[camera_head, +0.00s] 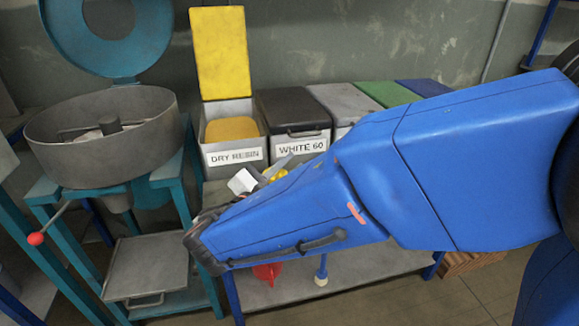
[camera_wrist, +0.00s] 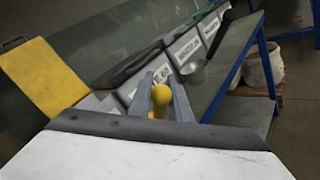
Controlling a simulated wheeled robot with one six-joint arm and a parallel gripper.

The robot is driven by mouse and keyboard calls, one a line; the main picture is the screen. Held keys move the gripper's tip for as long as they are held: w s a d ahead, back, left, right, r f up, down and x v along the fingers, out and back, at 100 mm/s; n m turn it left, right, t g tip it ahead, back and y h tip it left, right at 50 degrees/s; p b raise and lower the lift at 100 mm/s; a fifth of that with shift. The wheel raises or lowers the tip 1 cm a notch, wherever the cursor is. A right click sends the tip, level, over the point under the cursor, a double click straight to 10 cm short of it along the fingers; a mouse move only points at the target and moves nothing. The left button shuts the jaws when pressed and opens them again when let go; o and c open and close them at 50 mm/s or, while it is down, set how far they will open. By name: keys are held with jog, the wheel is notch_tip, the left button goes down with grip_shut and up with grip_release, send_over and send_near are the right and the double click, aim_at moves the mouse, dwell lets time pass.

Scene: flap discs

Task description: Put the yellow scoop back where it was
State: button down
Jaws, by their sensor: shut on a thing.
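My gripper (camera_wrist: 161,92) is shut on the yellow scoop (camera_wrist: 160,96). Its rounded yellow end shows between the two grey fingers in the wrist view. In the head view, small yellow parts of the scoop (camera_head: 280,174) show beside my gripper (camera_head: 275,168), above my blue arm, in front of the labelled bins. The rest of the scoop is hidden. The DRY RESIN bin (camera_head: 236,154) stands behind and left of my gripper, its yellow lid (camera_head: 220,52) raised and yellow material (camera_head: 231,128) inside.
The closed WHITE 60 bin (camera_head: 292,110) and more lidded bins stand to the right along the wall. A round metal pan (camera_head: 103,135) on a teal frame stands left. Below my arm are a red object (camera_head: 267,272) and a blue-handled one (camera_head: 321,269). My arm hides much of the bench.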

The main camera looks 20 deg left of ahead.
jog(key=c, duration=1.6)
grip_release()
jog(key=shift+c, duration=0.2)
jog(key=v, duration=1.2)
